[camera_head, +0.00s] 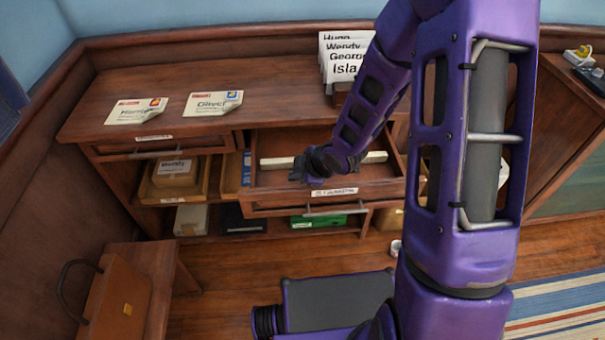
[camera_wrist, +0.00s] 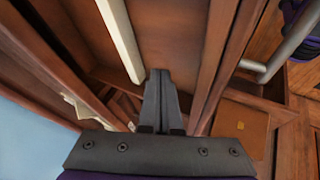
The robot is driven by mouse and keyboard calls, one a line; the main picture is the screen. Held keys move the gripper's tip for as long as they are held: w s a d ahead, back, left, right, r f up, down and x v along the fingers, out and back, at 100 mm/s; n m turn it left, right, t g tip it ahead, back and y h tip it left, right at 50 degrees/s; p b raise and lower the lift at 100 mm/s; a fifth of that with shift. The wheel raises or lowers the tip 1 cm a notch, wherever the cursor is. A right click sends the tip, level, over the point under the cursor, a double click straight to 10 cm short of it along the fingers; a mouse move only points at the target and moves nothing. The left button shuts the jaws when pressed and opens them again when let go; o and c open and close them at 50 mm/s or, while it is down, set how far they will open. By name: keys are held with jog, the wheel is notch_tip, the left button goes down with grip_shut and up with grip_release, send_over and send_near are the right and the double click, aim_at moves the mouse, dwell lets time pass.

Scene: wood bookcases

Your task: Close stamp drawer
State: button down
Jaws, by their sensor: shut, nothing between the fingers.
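The stamp drawer (camera_head: 272,186) is pulled open from the wood cabinet in the head view, with a label on its front and a metal handle (camera_head: 335,210) below. A long pale divider strip (camera_head: 274,162) runs across inside it. My gripper (camera_head: 297,170) is over the drawer's inside, toward its left part, with its fingers shut and empty. In the wrist view my gripper (camera_wrist: 161,88) points down over the drawer floor, between the pale strip (camera_wrist: 121,37) and the drawer's front wall (camera_wrist: 226,60). Whether the fingers touch the drawer is not clear.
Two envelopes (camera_head: 137,111) (camera_head: 213,103) lie on the cabinet top, with name cards (camera_head: 345,55) at its back. A closed drawer (camera_head: 158,152) is at left. Open trays and boxes sit below. A brown bag (camera_head: 118,290) rests on a bench at lower left.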

aim_at(283, 169)
jog(key=shift+x, duration=1.2)
jog(key=w, duration=0.4)
jog(key=shift+f, duration=0.1)
jog(key=shift+w, duration=0.15)
